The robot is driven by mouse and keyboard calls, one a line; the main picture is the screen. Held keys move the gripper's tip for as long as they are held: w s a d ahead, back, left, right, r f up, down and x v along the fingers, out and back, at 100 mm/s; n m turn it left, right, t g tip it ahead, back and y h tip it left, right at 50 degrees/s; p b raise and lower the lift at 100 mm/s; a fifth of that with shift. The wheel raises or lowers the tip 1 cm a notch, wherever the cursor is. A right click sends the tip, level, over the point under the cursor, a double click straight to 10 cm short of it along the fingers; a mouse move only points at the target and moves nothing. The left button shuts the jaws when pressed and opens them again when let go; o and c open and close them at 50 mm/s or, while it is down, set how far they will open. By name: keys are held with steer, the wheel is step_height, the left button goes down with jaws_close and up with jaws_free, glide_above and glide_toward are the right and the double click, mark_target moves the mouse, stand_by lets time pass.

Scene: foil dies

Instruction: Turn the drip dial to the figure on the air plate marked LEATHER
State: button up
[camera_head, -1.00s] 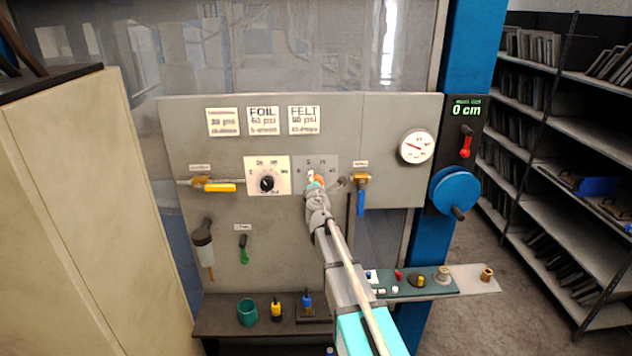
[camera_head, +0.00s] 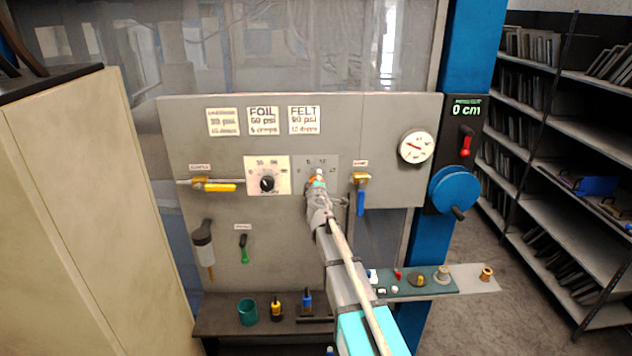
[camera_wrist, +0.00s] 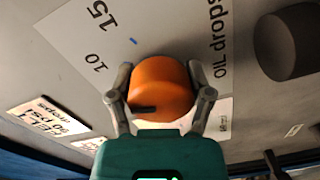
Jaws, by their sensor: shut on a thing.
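The drip dial is an orange round knob (camera_wrist: 160,92) in the wrist view, on a pale scale plate (camera_wrist: 85,40) reading "OIL drops", with 10 and 15 visible. A dark bar shows low on the knob's left side, and a small blue mark lies on the plate near 15. My gripper (camera_wrist: 160,68) is shut on the knob, one finger on each side. In the head view my gripper (camera_head: 318,186) covers most of the dial. Of three air plates, the left one (camera_head: 223,122) has a blurred heading; its lower line seems to read 10 drops.
The FOIL plate (camera_head: 263,121) and FELT plate (camera_head: 304,120) are beside it. A black dial (camera_head: 267,183) is left of my gripper. A yellow-handled valve (camera_head: 213,186), a blue-handled valve (camera_head: 361,195) and a gauge (camera_head: 416,147) share the panel. A narrow shelf (camera_head: 470,278) juts out below right.

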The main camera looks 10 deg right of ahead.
steer(key=shift+m, duration=0.7)
steer(key=o, duration=1.1)
steer(key=shift+o, duration=0.2)
steer(key=s+a, duration=0.1)
steer(key=s, duration=0.6)
steer(key=shift+s, duration=0.2)
